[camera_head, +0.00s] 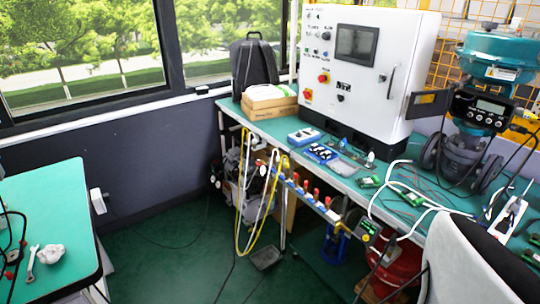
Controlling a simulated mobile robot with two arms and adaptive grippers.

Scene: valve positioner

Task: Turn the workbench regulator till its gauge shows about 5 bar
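The workbench (259,128) has a green top and runs along the right side. A manifold rail (305,190) with several red-tipped valves hangs along its front edge. At the rail's right end is a small dark fitting (368,229) with a light face and yellow parts beside it. It may be the regulator with its gauge, but it is too small to tell, and no gauge reading is legible. Neither of my grippers is in view.
A white control cabinet (365,65) and a teal-topped valve device with a display (490,107) stand on the bench. A grey-white chair-like back (465,265) covers the lower right. A second green table (50,215) is at left. Green floor (175,250) lies clear between, with hoses near the bench.

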